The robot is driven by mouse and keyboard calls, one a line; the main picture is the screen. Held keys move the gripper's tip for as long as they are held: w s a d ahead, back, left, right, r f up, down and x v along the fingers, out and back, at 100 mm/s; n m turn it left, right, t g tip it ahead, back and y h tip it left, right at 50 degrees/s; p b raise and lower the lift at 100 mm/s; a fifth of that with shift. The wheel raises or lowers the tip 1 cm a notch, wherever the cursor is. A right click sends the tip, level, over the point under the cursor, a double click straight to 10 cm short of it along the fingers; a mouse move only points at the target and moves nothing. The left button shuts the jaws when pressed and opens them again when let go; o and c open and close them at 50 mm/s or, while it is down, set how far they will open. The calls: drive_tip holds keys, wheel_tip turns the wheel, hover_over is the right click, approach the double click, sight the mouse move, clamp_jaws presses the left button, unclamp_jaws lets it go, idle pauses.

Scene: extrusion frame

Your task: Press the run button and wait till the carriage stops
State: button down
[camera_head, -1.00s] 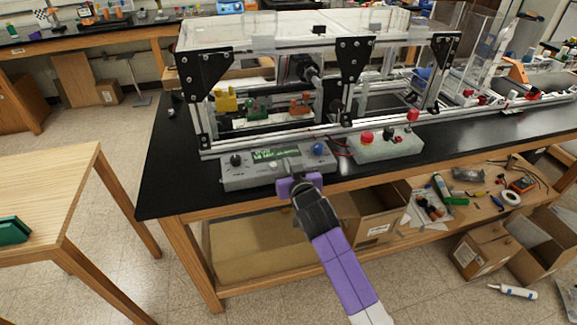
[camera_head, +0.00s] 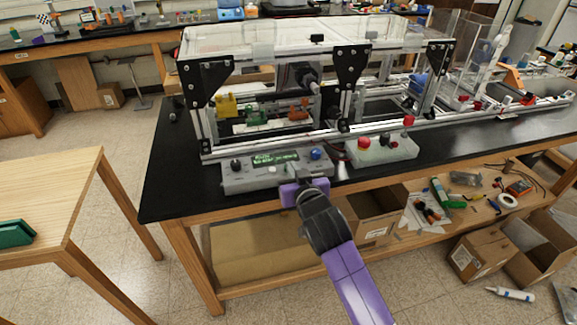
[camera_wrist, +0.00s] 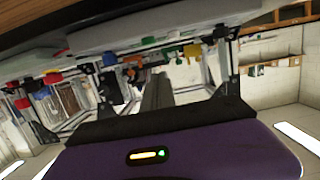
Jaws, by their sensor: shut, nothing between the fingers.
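A grey control box (camera_head: 236,184) stands on the black bench top in front of the extrusion frame (camera_head: 352,75). I cannot tell which control is the run button. My purple gripper (camera_head: 304,186) is shut and empty at the box's front edge, below the blue knob. Its body hides part of the box front, and contact cannot be told. Inside the frame are a dark cylindrical part (camera_head: 308,78) and yellow, green and orange blocks; which is the carriage is unclear.
Cardboard boxes (camera_head: 375,222) and tools lie on the shelf below the bench. A wooden table (camera_head: 50,190) stands at the left, with open floor between.

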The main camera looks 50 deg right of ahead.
drive_tip(key=v, duration=0.4)
drive_tip(key=shift+s+r, duration=0.1)
idle(0.5)
drive_tip(key=a+r+n+t, duration=0.2)
drive_tip(key=a+r+t, duration=0.1)
drive_tip(key=r, duration=0.1)
drive_tip(key=s+a+f+n+t+y, duration=0.2)
drive_tip(key=s+a+n+y, duration=0.15)
drive_tip(key=s+a, duration=0.7)
drive_tip(key=s+a+f+g+y, duration=0.1)
drive_tip(key=s+a, duration=0.2)
drive_tip(key=s, duration=0.3)
drive_tip(key=s+a+f+n+g+y, duration=0.1)
drive_tip(key=s+a+f+y, duration=0.1)
drive_tip(key=s, duration=0.5)
drive_tip(key=s+a+f+g+y, duration=0.1)
drive_tip(key=s+a+y, duration=0.1)
drive_tip(key=s+a, duration=0.2)
drive_tip(key=s, duration=0.3)
drive_tip(key=shift+s+a+f, duration=0.2)
drive_tip(key=shift+a, duration=0.05)
idle(0.5)
